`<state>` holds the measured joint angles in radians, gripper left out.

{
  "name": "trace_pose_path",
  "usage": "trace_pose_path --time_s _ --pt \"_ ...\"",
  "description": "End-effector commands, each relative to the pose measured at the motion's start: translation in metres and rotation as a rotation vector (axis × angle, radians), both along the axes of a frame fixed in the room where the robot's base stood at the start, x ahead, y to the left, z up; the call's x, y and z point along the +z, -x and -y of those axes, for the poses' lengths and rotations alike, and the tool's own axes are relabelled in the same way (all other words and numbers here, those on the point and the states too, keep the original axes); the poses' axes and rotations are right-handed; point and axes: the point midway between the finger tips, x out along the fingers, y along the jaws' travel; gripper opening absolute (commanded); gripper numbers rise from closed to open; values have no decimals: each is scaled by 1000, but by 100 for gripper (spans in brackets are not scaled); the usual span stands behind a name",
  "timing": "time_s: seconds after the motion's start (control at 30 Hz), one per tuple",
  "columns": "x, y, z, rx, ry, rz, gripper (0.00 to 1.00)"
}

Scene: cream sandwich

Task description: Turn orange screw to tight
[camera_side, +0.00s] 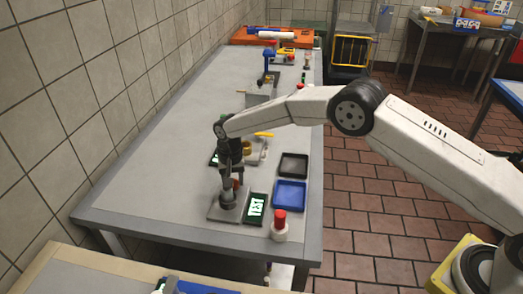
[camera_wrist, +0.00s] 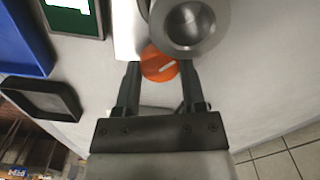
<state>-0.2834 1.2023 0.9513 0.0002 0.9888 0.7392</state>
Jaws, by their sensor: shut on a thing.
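The orange screw (camera_wrist: 158,69) is a round orange knob with a pale line across its face, in the wrist view. It sits against a grey metal cylinder (camera_wrist: 190,25) on a fixture. My gripper (camera_wrist: 161,75) has one finger on each side of the screw and is shut on it. In the side view, my gripper (camera_side: 231,178) reaches down over the fixture's base plate (camera_side: 217,213), and a small bit of the orange screw (camera_side: 236,184) shows beside the fingers. The screw's shaft is hidden.
A TEST display (camera_side: 256,208) lies right of the fixture. A blue tray (camera_side: 290,194), a black tray (camera_side: 293,166) and a red-capped bottle (camera_side: 279,228) stand near the bench's right edge. Another fixture with a yellow handle (camera_side: 264,134) is behind. The bench's left side is mostly clear.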

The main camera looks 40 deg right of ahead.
Motion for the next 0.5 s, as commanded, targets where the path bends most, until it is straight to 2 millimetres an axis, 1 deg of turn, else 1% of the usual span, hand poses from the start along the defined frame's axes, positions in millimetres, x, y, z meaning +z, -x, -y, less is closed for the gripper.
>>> trace_pose_path --time_s 0.5 --pt "0 1 2 -491 0 2 0"
